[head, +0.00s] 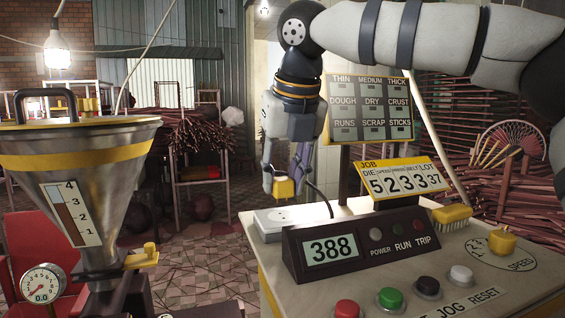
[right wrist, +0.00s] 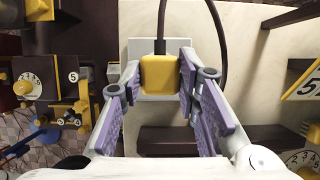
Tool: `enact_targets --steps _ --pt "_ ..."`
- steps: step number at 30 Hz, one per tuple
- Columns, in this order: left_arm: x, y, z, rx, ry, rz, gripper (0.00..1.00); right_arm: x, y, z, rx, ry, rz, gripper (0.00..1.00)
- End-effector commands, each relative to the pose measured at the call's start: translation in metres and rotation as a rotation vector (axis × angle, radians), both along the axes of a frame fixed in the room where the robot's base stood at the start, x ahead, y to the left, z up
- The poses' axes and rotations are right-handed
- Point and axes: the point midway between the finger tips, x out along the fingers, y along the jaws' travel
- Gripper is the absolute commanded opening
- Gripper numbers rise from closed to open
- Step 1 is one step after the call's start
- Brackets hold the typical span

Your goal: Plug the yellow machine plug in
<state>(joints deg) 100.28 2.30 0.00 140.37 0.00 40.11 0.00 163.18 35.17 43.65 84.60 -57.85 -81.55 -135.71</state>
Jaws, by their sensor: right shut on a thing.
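The yellow plug (head: 284,187) is held between the fingers of my right gripper (head: 284,178), with a dark cable running from it. In the right wrist view the plug (right wrist: 160,77) sits between the purple-padded fingers, the cable leaving its far side. A white socket box (head: 283,222) with slots in its top lies at the back left corner of the control bench. The plug hangs just above the box's rear part in the head view; its prongs are hidden. In the right wrist view the white box (right wrist: 144,50) shows behind the plug. My left gripper is out of view.
The console (head: 355,243) reading 388 stands right in front of the socket box. A yellow JOB sign (head: 403,181), a brush (head: 452,213) and coloured buttons are to the right. A steel hopper (head: 85,185) stands at left.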

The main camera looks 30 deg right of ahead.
Motion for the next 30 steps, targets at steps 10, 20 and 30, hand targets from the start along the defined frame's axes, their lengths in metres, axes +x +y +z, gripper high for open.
enact_targets --steps 10,20,30 --pt "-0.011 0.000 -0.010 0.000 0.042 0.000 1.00 0.001 0.000 -0.026 0.002 0.006 0.000 0.01" --pt "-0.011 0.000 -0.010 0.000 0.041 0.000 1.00 0.001 0.000 -0.025 0.001 0.002 0.000 0.01" --pt "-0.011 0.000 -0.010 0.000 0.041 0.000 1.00 0.001 0.000 -0.025 0.002 0.003 0.000 0.01"
